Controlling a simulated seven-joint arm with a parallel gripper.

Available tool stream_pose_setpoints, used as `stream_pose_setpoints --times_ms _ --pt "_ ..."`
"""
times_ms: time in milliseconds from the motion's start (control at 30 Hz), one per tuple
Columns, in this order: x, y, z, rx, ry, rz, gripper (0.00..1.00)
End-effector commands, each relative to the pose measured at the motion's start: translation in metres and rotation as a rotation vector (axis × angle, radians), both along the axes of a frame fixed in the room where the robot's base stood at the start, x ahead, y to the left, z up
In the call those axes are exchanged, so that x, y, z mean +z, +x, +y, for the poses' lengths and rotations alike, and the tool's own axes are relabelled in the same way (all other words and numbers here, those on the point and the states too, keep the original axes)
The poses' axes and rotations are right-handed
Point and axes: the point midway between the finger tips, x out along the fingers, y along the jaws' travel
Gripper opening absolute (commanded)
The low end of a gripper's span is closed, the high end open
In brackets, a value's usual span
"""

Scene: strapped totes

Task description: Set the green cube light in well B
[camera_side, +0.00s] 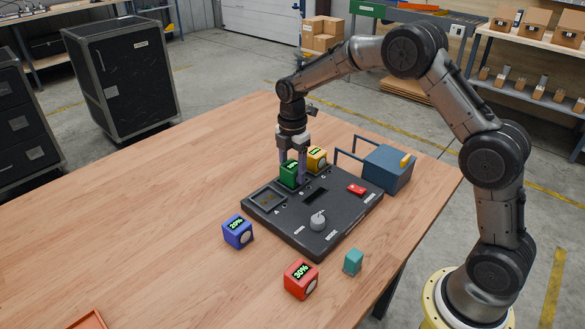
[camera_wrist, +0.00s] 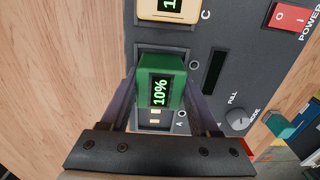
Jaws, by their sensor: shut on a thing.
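The green cube light (camera_side: 289,173), its display reading 10%, is between the fingers of my gripper (camera_side: 295,168), which is shut on it. The wrist view shows the cube (camera_wrist: 160,66) upright, its display facing the camera, at the middle well of the black charging panel (camera_side: 330,222). The far rim of that well, B (camera_wrist: 165,49), shows just beyond the cube; its label is hidden. I cannot tell whether the cube is above the well or partly inside it. Well A (camera_side: 267,200), beside it, is empty, with gold contacts in the wrist view.
A yellow cube (camera_side: 316,158) sits in well C. The panel has a grey knob (camera_side: 318,221) and a red power switch (camera_side: 357,189). A blue cube (camera_side: 237,231), a red cube (camera_side: 300,279), a teal block (camera_side: 353,262) and a blue-grey box (camera_side: 388,169) stand around it.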

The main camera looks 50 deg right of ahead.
Motion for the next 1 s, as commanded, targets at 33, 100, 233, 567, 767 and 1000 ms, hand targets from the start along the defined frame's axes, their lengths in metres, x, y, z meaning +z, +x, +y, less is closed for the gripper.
stream_pose_setpoints --times_ms 33,100,233,567,767,1000 --pt "0.0008 0.0004 0.0 0.0 0.0 -0.002 0.0" --pt "0.0009 0.0005 0.0 0.0 0.0 -0.002 0.0" --pt "0.001 0.0005 0.0 0.0 0.0 -0.002 0.75" --pt "0.0006 0.0002 0.0 0.0 0.0 -0.001 0.97" --pt "0.0 -0.0002 0.0 0.0 0.0 0.001 1.0" --pt "0.0082 0.0005 0.0 0.0 0.0 -0.002 1.0"
